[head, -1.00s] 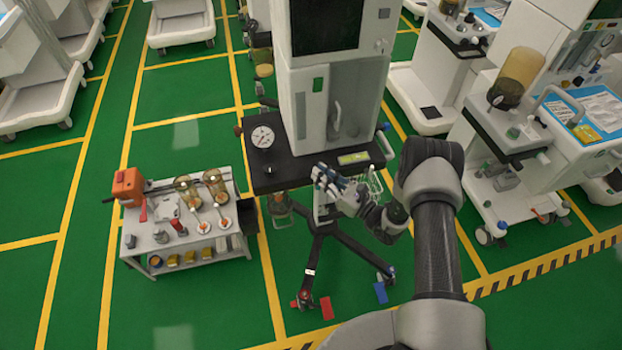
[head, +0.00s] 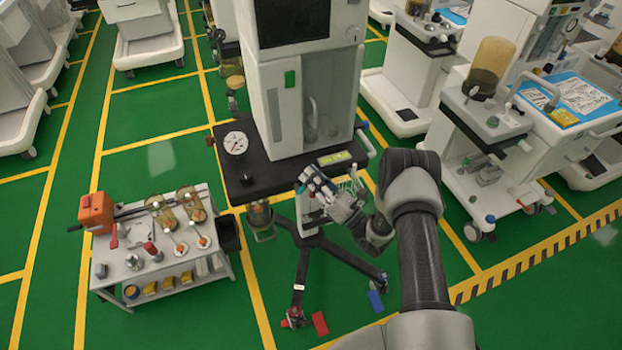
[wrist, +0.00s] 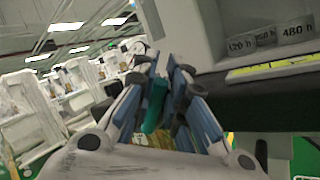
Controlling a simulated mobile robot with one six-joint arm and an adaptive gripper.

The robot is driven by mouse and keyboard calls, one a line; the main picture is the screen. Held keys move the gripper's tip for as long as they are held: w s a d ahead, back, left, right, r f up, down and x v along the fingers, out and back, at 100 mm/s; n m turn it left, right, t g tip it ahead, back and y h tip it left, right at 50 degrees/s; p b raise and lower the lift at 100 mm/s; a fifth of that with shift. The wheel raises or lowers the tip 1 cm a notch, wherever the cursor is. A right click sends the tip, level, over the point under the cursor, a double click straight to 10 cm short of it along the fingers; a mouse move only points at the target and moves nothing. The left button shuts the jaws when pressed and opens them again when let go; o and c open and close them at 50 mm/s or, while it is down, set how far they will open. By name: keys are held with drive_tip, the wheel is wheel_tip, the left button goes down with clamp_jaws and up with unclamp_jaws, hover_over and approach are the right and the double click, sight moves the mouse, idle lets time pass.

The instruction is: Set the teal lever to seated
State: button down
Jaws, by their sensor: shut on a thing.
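The teal lever (wrist: 153,112) shows in the wrist view as a teal piece between the blue-grey fingers of my gripper (wrist: 166,82). My gripper is shut on it, and the fingers hide much of its shape. In the head view my gripper (head: 312,182) is at the front edge of the dark shelf (head: 277,178) of the white anaesthesia cart (head: 345,95). The lever cannot be made out there, and its setting cannot be read in either view.
A yellow-green strip (head: 334,158) lies near my gripper on the shelf, with a round gauge (head: 236,142) to the left. A low white table (head: 205,262) with several parts stands at left. Red (head: 319,323) and blue (head: 376,301) pedals are below. Green floor is clear between carts.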

drive_tip(key=shift+f, duration=0.15)
drive_tip(key=c, duration=1.6)
unclamp_jaws()
drive_tip(key=v, duration=0.8)
